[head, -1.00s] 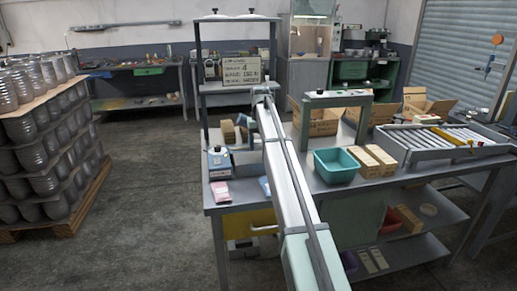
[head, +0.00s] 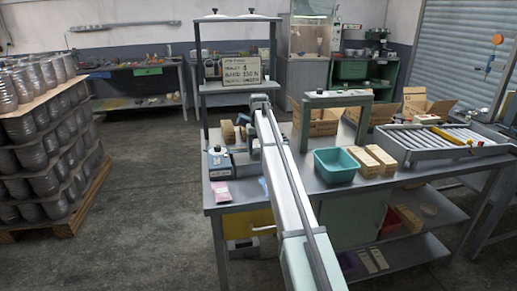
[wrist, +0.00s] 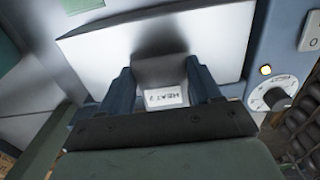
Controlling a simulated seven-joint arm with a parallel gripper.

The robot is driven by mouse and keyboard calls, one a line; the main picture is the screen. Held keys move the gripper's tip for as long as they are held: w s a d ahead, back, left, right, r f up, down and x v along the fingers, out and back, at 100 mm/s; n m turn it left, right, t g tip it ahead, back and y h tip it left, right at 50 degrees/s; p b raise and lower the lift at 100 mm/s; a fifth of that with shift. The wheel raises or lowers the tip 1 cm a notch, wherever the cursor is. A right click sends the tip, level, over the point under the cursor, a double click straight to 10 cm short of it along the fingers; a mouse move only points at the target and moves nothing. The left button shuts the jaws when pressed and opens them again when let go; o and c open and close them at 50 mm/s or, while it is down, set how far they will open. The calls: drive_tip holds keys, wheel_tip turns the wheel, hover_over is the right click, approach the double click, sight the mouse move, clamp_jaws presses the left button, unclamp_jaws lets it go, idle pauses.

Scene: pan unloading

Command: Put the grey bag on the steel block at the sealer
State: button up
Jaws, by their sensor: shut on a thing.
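My gripper (wrist: 163,88) shows in the wrist view, its two dark blue fingers shut on a small dark grey piece that I take to be the grey bag (wrist: 160,69). The bag is over the near part of the bright steel block (wrist: 222,38), with a dark shadow or reflection beside it. I cannot tell whether it touches the block. A white label reading "HEAT" (wrist: 166,96) shows between the fingers. The blue sealer (wrist: 262,62) has a dial and a lit lamp at the right. In the head view the sealer (head: 219,164) stands at the bench's left, and my arm hides most of the gripper.
A pink packet (head: 220,193) lies in front of the sealer.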

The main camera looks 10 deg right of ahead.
drive_tip(key=shift+f, duration=0.35)
drive_tip(key=o, duration=1.2)
drive_tip(key=shift+r, duration=0.1)
wheel_tip(320, 180, up, 13)
